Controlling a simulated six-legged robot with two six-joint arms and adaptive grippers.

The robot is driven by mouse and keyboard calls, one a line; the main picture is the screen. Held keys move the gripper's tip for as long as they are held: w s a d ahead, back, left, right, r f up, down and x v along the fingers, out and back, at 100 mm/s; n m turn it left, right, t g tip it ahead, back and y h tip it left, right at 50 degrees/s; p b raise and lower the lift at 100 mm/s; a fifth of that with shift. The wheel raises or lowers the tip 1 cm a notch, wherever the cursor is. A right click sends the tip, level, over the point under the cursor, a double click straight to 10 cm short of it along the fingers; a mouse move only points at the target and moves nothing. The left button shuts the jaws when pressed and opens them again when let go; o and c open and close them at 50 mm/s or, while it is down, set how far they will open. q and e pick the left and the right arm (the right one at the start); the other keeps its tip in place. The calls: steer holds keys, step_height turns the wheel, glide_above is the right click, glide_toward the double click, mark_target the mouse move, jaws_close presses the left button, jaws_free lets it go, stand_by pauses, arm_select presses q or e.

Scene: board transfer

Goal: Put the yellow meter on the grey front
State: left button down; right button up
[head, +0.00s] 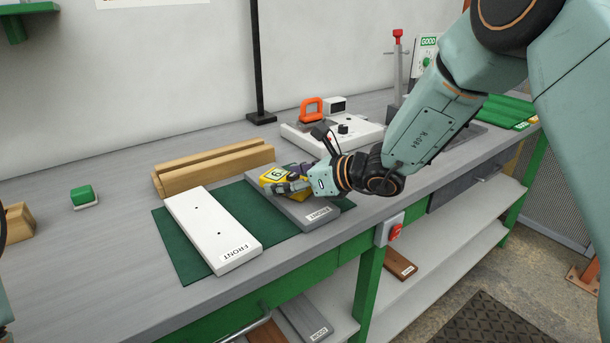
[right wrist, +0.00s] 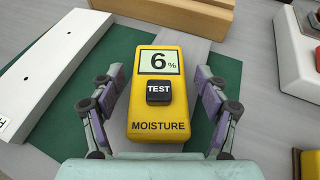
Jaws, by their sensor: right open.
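The yellow meter (right wrist: 158,112) shows "6%", a black TEST button and the word MOISTURE in the right wrist view. In the head view the meter (head: 271,174) lies on the grey front (head: 322,213), a flat grey board labelled FRONT. My right gripper (head: 288,181) is at the meter and partly hides it. In the right wrist view my right gripper (right wrist: 161,82) is open, with one finger on each side of the meter and a visible gap on both sides. The grey front (right wrist: 198,52) also shows beyond the meter. My left gripper is not in view.
A white FRONT board (head: 212,230) lies left of the grey one on a green mat (head: 172,246). Wooden rails (head: 215,168) stand behind. A white device with an orange handle (head: 312,108) is at the back. The left bench is mostly free.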

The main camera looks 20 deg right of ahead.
steer(key=v, duration=0.3)
steer(key=p+v, duration=0.1)
steer(key=v, duration=0.5)
steer(key=shift+w+r, duration=0.1)
steer(key=shift+r, duration=0.15)
steer(key=shift+p+v, duration=0.55)
steer(key=shift+v, duration=1)
steer(key=shift+a+f, duration=0.1)
